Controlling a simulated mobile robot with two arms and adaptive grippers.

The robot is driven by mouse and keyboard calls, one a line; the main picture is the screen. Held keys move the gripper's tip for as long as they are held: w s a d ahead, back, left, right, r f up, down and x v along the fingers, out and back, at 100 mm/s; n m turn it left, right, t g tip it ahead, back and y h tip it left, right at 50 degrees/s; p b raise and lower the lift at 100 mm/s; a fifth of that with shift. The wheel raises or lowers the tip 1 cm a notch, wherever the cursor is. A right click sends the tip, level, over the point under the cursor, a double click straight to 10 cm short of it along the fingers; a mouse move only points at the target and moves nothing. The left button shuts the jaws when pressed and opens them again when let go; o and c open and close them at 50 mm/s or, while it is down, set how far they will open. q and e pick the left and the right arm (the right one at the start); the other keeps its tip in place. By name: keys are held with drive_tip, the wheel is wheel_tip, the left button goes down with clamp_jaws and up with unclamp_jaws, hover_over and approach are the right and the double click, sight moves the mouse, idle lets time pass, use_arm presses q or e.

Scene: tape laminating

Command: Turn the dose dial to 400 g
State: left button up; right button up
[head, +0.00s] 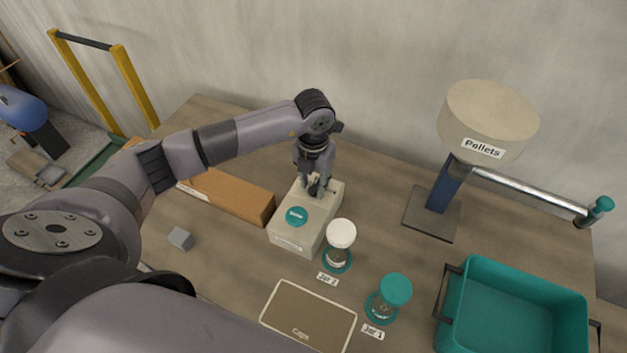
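A pale dispenser box (287,239) stands on the table, with a round teal button (297,216) on its top near the front and a label on its front face. My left gripper (316,190) points down over the rear part of the box top, at or just above the surface. Its fingers are small and dark here, and I cannot tell whether they are closed on anything. The dose dial and any scale marks are not readable; the gripper covers the area where it reaches the box. My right gripper is not in view.
A white-lidded jar (341,235) stands close to the box's right side, and a teal-lidded jar (395,290) is farther front. A brown carton (232,196) lies to the left. A Pellets hopper (488,120), teal bin (515,310), Caps tray (308,318) and grey cube (180,239) surround them.

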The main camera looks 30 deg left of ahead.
use_arm(q)
drive_tip(key=shift+c, duration=0.4)
clamp_jaws()
drive_tip(key=shift+a+f+m+b, duration=0.1)
drive_tip(key=shift+f+m+b, duration=0.05)
drive_tip(key=shift+m+b, duration=1)
drive_tip(key=m+b, duration=0.3)
drive_tip(key=shift+m, duration=0.25)
drive_tip(key=m+b, duration=0.3)
drive_tip(key=shift+a, duration=0.1)
drive_tip(key=shift+w+m+b, duration=0.1)
drive_tip(key=shift+m+b, duration=1.1)
drive_tip(key=shift+m, duration=0.3)
drive_tip(key=shift+r, duration=0.2)
